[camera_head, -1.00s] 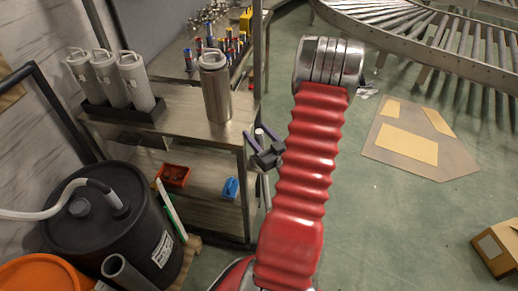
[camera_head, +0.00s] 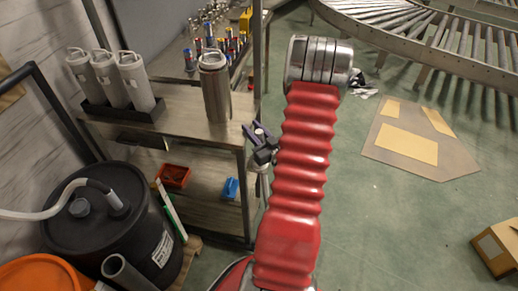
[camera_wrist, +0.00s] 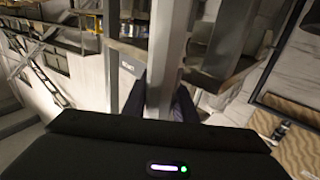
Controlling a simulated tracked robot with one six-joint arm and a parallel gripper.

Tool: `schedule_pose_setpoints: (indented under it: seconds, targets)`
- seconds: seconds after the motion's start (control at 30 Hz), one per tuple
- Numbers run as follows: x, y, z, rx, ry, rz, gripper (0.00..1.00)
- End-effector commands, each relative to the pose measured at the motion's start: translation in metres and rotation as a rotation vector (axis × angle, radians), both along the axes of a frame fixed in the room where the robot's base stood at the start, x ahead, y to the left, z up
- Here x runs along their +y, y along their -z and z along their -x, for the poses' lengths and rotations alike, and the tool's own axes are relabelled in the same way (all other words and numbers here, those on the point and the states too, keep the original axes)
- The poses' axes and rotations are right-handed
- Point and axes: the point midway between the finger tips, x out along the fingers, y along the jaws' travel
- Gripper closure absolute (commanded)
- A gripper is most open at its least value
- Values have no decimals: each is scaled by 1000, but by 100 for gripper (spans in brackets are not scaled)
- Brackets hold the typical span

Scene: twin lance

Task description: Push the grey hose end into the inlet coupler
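My gripper (camera_head: 257,130), with dark purple fingers, is at the shelf unit's right edge, partly behind my red arm. A small pale piece shows between its fingers; I cannot tell whether it is held. In the wrist view, a light grey bar (camera_wrist: 165,50) runs between the two dark fingers (camera_wrist: 160,100); I cannot tell whether this is a hose or a post behind. A pale grey hose (camera_head: 45,212) arcs from the left edge to a dark fitting on the black drum (camera_head: 128,235), well left of my gripper. I cannot make out the inlet coupler for certain.
The shelf unit (camera_head: 185,103) carries a metal canister (camera_head: 214,88) and several white canisters (camera_head: 104,77). Red (camera_head: 173,176) and blue (camera_head: 230,188) bins sit on its lower shelf. A conveyor (camera_head: 440,40) stands at the upper right. The green floor at right is mostly open.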

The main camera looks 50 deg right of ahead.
Motion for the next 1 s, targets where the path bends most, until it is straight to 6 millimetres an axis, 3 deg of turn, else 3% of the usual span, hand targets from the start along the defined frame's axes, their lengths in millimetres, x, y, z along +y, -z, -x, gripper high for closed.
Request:
schedule_pose_setpoints:
  seconds: [0.33, 1.0]
  targets:
    - [0, 3, 2, 5, 4, -5, 100]
    - [0, 1, 4, 10, 7, -11, 100]
